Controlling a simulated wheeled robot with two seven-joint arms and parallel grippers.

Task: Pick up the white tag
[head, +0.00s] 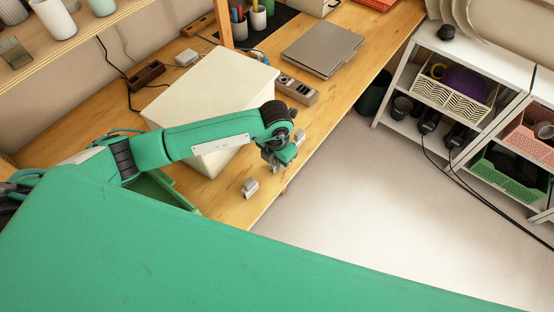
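I cannot make out a white tag for certain in the head view. My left gripper (275,161) hangs over the front edge of the wooden desk, beyond the corner of a large white box. Its two grey fingertips look spread wide apart, one toward the far right and one toward the near left. I see nothing held between them. My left forearm crosses in front of the white box (215,85) and hides part of it. My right gripper is not in view.
A grey closed laptop (322,47) and a grey power strip (297,89) lie on the desk (352,75). Pen cups (239,25) stand farther back. A white shelf unit (480,45) with baskets (455,90) is at the right. Bare floor (370,190) lies between.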

